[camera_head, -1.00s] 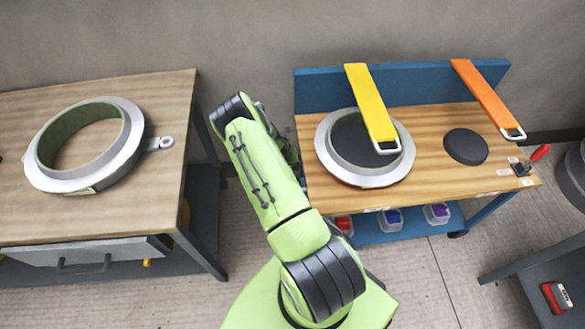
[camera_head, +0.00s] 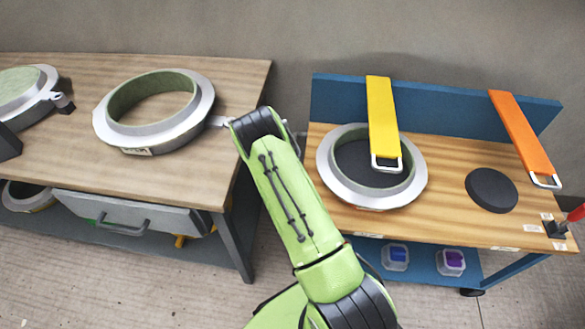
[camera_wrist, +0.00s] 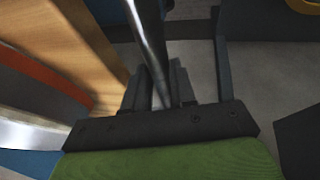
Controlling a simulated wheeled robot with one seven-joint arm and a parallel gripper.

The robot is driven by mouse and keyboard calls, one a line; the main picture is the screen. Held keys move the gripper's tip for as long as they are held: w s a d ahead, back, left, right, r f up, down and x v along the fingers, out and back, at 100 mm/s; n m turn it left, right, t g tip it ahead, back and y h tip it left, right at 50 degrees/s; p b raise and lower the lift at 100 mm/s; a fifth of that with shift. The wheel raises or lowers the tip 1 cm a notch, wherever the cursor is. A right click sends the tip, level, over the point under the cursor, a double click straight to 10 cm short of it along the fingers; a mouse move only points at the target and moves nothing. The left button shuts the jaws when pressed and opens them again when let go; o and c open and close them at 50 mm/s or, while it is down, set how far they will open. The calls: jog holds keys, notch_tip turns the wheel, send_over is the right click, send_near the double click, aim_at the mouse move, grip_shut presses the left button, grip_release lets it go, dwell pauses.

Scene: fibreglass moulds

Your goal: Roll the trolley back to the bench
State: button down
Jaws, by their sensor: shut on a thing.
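The trolley (camera_head: 445,218) has a wooden top, a blue back panel and a blue lower shelf. It stands to the right of the wooden bench (camera_head: 235,88), with a narrow gap between them at the back. In the wrist view my gripper (camera_wrist: 160,92) is shut on a shiny metal bar (camera_wrist: 148,40), which looks like the trolley's handle beside its wooden top (camera_wrist: 88,48). In the head view my arm hides the gripper and most of the handle.
A ring mould (camera_head: 118,130) lies on the bench, and another (camera_head: 332,180) lies on the trolley. A yellow strap (camera_head: 382,115), an orange strap (camera_head: 522,135) and a black disc (camera_head: 491,190) are also on the trolley. Open floor (camera_head: 150,285) lies in front.

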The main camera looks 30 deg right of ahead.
jog(key=shift+w+a, duration=0.25)
jog(key=shift+a, duration=0.1)
jog(key=c, duration=0.9)
grip_release()
jog(key=shift+d, duration=0.1)
jog(key=shift+r, duration=0.2)
jog(key=p+v, duration=0.4)
jog(key=v, duration=1.1)
jog(key=shift+s+r, duration=0.15)
jog(key=shift+s, duration=0.05)
